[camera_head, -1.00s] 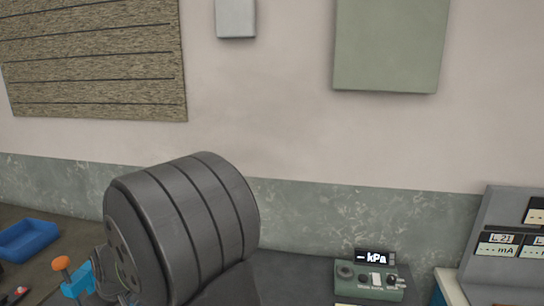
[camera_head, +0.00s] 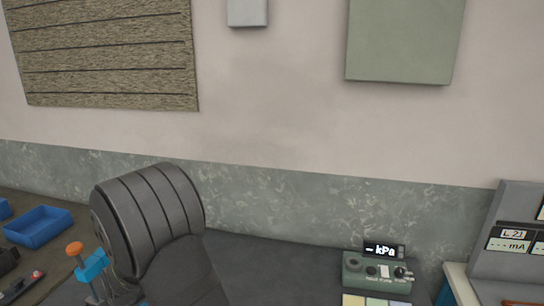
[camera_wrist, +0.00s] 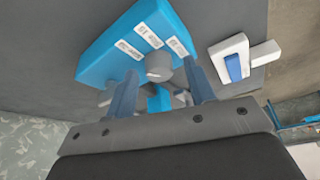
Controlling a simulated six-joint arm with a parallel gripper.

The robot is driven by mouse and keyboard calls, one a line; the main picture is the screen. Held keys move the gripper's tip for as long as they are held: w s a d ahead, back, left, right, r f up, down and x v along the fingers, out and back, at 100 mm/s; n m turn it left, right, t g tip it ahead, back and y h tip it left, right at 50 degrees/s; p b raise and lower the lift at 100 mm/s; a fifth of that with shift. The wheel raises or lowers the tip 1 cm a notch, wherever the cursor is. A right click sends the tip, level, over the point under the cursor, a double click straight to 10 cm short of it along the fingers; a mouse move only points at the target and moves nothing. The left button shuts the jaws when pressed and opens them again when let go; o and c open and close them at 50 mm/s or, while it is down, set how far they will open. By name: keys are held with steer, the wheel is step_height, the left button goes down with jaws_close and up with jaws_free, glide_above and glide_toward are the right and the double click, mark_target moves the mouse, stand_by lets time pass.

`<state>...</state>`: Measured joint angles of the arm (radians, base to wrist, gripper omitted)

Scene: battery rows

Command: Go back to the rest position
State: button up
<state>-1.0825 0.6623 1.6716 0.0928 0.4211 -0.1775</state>
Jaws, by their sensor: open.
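My gripper (camera_wrist: 160,92) shows in the wrist view, with its two blue-grey fingers apart. Between and beyond them is a blue box (camera_wrist: 105,63) with white labels and a round grey knob (camera_wrist: 159,68). I cannot tell whether the fingers touch anything. In the head view my dark ribbed arm part fills the lower left, and my gripper does not show there.
A green device with a kPa display (camera_head: 383,251) stands on the dark bench, right of my arm. A blue tray (camera_head: 38,226) and an orange-topped blue piece (camera_head: 91,266) are at left. A sloped meter panel (camera_head: 520,235) is at right. A white-and-blue block (camera_wrist: 232,62) is beside the box.

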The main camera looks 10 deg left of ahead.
steer(key=shift+m+t, duration=0.6)
steer(key=shift+m, duration=1)
steer(key=shift+s+r, duration=0.1)
steer(key=shift+r, duration=0.2)
steer(key=v, duration=1)
steer(key=shift+r+h, duration=0.3)
steer(key=shift+r, duration=0.05)
steer(key=shift+s+a, duration=0.1)
stand_by(0.6)
